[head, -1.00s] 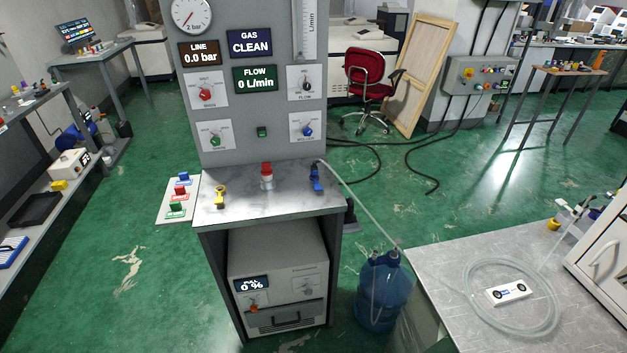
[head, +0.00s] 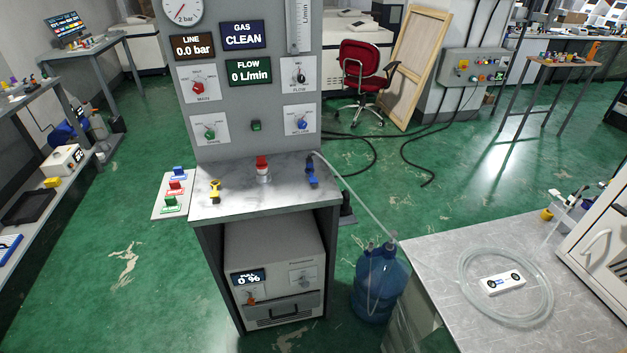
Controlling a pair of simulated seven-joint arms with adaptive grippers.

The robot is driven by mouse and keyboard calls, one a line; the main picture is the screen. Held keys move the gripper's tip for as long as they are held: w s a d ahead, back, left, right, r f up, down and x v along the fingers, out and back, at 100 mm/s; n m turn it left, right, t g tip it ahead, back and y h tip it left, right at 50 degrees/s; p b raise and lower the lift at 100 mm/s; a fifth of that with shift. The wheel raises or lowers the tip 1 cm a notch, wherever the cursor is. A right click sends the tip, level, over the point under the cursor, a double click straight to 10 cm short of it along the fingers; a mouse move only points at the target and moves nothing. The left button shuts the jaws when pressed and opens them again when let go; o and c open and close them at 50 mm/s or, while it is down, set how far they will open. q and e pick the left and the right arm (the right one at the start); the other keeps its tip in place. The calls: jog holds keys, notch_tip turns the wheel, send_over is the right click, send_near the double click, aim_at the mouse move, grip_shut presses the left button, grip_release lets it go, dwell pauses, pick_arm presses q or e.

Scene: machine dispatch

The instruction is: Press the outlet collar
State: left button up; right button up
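The grey gas panel stand (head: 262,140) is in the middle of the head view, with a bench top (head: 240,200) at its foot. A blue outlet fitting (head: 311,172) stands at the right of this top, with a clear hose (head: 350,199) running from it down to the right. I take it for the outlet collar, but it is too small to make out a separate collar. A red-capped fitting (head: 263,170) stands at the middle of the top and a yellow one (head: 214,192) at its left. Neither of my grippers is in view.
A blue water bottle (head: 379,287) stands on the floor right of the stand. A table (head: 440,270) at the right bears a coiled tube (head: 465,290). A plate with colored valves (head: 165,205) is left of the top. Green floor is open on the left.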

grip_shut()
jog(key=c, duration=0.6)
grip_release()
